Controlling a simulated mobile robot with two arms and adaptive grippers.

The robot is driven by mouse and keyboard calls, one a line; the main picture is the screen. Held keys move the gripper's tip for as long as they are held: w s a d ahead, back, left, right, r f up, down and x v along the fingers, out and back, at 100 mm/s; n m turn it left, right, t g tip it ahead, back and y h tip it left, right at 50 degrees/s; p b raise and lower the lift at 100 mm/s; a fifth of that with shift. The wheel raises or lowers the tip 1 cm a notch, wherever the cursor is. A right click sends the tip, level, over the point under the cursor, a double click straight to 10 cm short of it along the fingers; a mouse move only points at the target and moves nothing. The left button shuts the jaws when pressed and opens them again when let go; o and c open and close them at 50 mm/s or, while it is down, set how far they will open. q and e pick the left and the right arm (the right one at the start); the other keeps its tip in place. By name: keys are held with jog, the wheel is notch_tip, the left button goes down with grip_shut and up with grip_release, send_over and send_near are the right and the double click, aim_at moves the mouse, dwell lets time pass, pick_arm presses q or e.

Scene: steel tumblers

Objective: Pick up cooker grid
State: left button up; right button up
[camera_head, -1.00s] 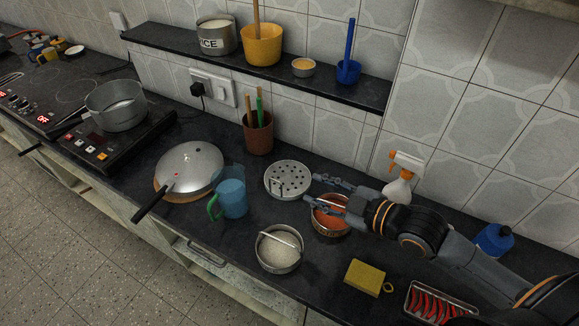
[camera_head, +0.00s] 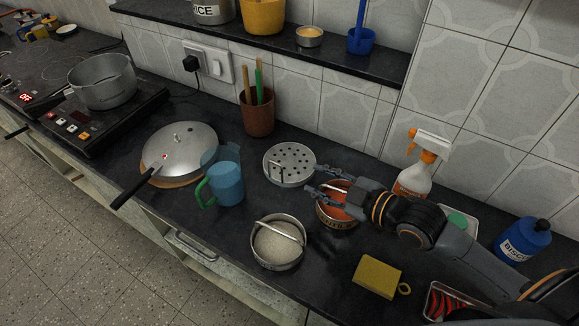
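The cooker grid (camera_head: 290,160) is a round steel disc with several holes and a small upright handle at its front left. It sits on the dark counter in the middle of the head view. My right gripper (camera_head: 312,181) comes in from the right, just right of the grid and above a bowl of orange-red food (camera_head: 338,212). Its two fingers are spread apart and point left towards the grid, with nothing between them that I can see. The bowl is partly hidden by the gripper. My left gripper is not in view.
A steel pot of pale grain (camera_head: 277,247) stands in front of the grid. A blue mug (camera_head: 227,184) and a lidded pan (camera_head: 180,150) are to its left, a utensil pot (camera_head: 257,112) behind.

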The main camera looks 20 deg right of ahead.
send_near(278, 165)
jog(key=w+a, duration=0.2)
jog(key=w, duration=0.1)
jog(key=p+x, duration=0.1)
jog(key=x, duration=0.2)
jog(key=f+x, duration=0.1)
jog(key=x, duration=0.2)
jog(key=shift+d+p, duration=0.15)
jog(key=shift+p, duration=0.25)
jog(key=shift+s, duration=0.15)
grip_shut()
